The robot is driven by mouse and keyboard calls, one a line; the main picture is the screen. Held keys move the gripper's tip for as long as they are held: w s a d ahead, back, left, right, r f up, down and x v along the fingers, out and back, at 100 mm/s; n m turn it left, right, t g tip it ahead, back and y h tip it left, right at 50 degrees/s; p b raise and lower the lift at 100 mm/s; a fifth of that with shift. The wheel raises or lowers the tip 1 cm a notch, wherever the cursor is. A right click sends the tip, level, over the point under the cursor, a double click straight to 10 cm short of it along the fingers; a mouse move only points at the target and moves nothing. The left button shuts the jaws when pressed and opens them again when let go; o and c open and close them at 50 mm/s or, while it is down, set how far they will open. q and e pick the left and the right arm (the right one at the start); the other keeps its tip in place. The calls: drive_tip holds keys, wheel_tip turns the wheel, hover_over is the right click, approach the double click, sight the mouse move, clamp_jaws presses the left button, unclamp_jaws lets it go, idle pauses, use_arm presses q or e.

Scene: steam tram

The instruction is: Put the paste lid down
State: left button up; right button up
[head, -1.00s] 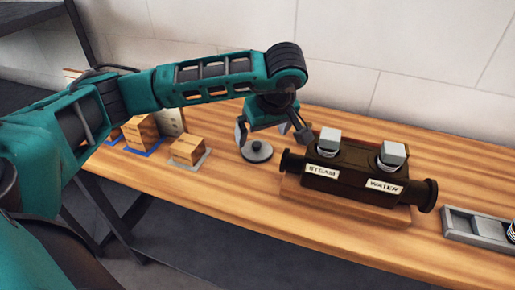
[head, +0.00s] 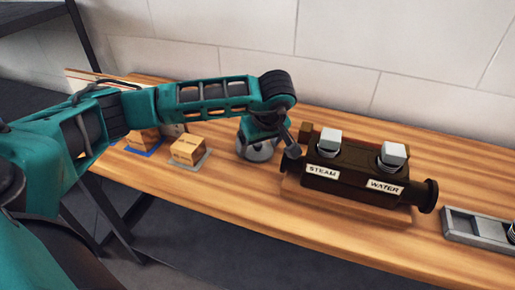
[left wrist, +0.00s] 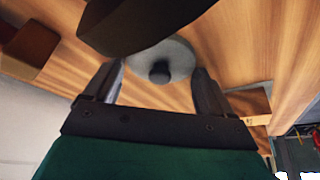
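The paste lid, a round grey disc (head: 259,155) with a dark knob, appears to lie flat on the wooden bench, left of the dark STEAM and WATER block. My left gripper (head: 263,147) is low over it, pointing down, and hides much of it in the head view. In the left wrist view the lid (left wrist: 178,54) is just beyond the fingertips. Its dark knob (left wrist: 160,71) shows between the two spread fingers of my left gripper (left wrist: 158,78), with gaps on both sides. The gripper is open and holds nothing. My right gripper is not in view.
The dark block labelled STEAM and WATER (head: 352,184) stands close on the right, with two light caps. A cardboard box (head: 188,150) sits on a grey mat to the left. A grey tray (head: 474,228) lies at far right. The bench front is clear.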

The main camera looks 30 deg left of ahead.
use_arm(q)
drive_tip(key=c, duration=0.5)
drive_tip(key=shift+c, duration=0.6)
drive_tip(key=shift+r, duration=0.15)
